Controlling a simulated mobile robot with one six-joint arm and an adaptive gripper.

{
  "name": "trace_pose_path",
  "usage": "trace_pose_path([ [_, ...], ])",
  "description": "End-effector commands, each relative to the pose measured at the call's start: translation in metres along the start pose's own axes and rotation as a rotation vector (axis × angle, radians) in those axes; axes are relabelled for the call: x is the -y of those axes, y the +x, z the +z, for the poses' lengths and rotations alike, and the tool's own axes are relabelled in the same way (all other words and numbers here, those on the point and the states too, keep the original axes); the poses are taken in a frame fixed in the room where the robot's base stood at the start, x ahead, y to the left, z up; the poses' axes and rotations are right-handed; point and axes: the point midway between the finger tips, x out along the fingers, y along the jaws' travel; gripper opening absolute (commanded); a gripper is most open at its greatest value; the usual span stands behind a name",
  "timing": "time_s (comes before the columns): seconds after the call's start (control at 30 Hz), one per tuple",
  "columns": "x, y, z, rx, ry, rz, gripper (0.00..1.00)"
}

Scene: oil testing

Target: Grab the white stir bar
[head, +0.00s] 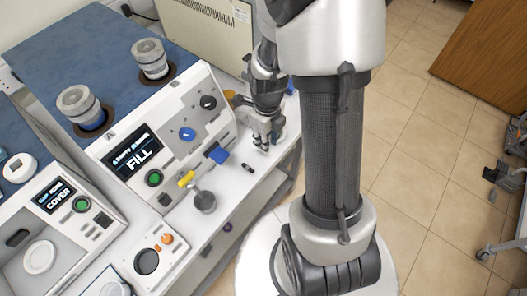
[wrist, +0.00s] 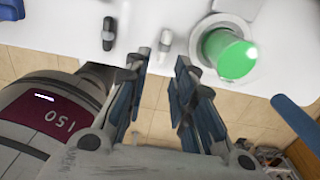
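The white stir bar (wrist: 165,38) lies on the white bench top in the wrist view, just ahead of the gap between my fingertips and apart from them. My gripper (wrist: 162,62) is open, with nothing between its fingers. A black stir bar (wrist: 108,34) lies to the left of the white one. In the head view my gripper (head: 263,146) points down over the bench near its front edge. A dark stir bar (head: 248,168) shows just below it there. The white stir bar is hard to make out in the head view.
A round container with a green top (wrist: 230,52) stands close to the right of the white stir bar. A blue lever (wrist: 296,121) is at right. In the head view, the FILL machine (head: 134,158) and a small metal cup (head: 204,201) stand left of my gripper.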

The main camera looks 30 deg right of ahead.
Motion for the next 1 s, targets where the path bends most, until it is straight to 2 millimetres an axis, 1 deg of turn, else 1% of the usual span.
trace_pose_path([
  [0.17, 0.000, 0.009, -0.001, -0.001, 0.000, 0.001, 0.23],
  [0.23, 0.001, 0.016, -0.001, -0.001, 0.000, 0.001, 0.23],
  [0.4, 0.003, 0.043, -0.002, -0.003, 0.000, 0.002, 0.23],
  [0.5, 0.003, 0.054, -0.002, -0.001, -0.001, 0.001, 0.23],
  [0.57, 0.003, 0.057, -0.002, -0.001, -0.001, 0.001, 0.23],
  [0.77, 0.003, 0.055, -0.001, 0.000, -0.001, 0.000, 0.23],
  [1.0, 0.003, 0.055, -0.001, 0.000, -0.001, 0.000, 0.07],
])
